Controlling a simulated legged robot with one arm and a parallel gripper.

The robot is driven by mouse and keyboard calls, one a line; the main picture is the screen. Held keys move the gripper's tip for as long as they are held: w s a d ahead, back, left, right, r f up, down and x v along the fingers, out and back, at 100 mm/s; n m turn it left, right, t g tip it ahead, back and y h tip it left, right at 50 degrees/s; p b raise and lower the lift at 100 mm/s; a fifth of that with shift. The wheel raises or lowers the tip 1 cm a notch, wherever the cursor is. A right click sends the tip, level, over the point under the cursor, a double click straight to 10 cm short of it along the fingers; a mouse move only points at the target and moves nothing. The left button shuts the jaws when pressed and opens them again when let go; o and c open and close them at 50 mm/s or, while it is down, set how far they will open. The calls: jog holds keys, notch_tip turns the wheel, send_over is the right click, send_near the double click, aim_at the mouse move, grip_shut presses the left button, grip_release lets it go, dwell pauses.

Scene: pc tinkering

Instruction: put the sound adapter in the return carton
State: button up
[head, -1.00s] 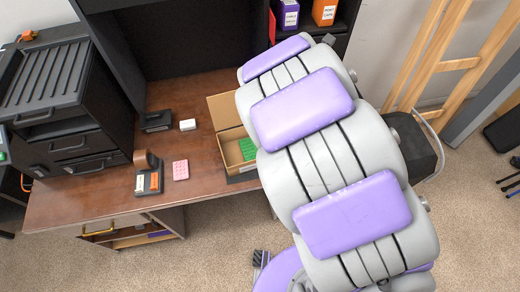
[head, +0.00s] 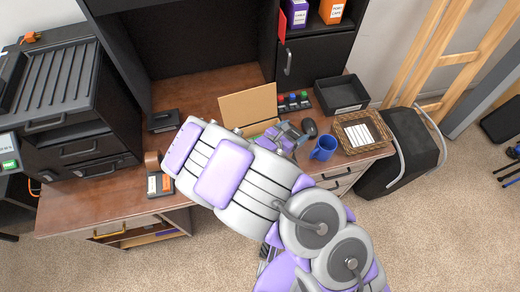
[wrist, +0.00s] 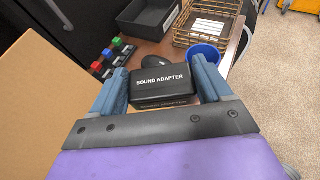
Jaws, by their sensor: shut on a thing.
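The sound adapter (wrist: 162,86) is a black box with white lettering, seen in the wrist view. My gripper (wrist: 166,84) is shut on it, with one blue-grey finger on each side. In the head view my gripper (head: 290,136) is at the open return carton (head: 248,106), near its right side. The raised cardboard flap of the carton fills the left of the wrist view (wrist: 45,100). My arm hides most of the carton's inside in the head view. I cannot tell whether the adapter is above the carton's opening or beside it.
A blue mug (head: 323,149), a dark mouse (head: 310,128), a wicker basket (head: 362,132) and a black tray (head: 341,94) stand to the right. Black drawers (head: 75,140) stand at the left.

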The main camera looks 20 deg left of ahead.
jog(key=s+f+p, duration=0.1)
jog(key=s+f, duration=0.6)
jog(key=s, duration=0.3)
jog(key=shift+m+h, duration=0.3)
jog(key=shift+w+a+f+b, duration=0.4)
jog(key=shift+w+a+f, duration=0.4)
jog(key=shift+w+a, duration=1.1)
jog(key=shift+w+a+f+b, duration=0.4)
jog(key=shift+w+a+f, duration=0.35)
jog(key=shift+w+a, duration=1.15)
jog(key=shift+w+a+f+b, duration=0.4)
jog(key=shift+w+a+f, duration=0.7)
jog(key=shift+a, duration=1.25)
jog(key=shift+w+f+g, duration=0.25)
jog(key=shift+f+g, duration=0.05)
jog(key=o, duration=1)
jog(key=shift+s+r, duration=0.1)
jog(key=shift+r, duration=0.65)
jog(key=p+v, duration=0.2)
jog(key=v, duration=0.9)
jog(key=shift+s+a, duration=0.15)
jog(key=shift+s, duration=0.2)
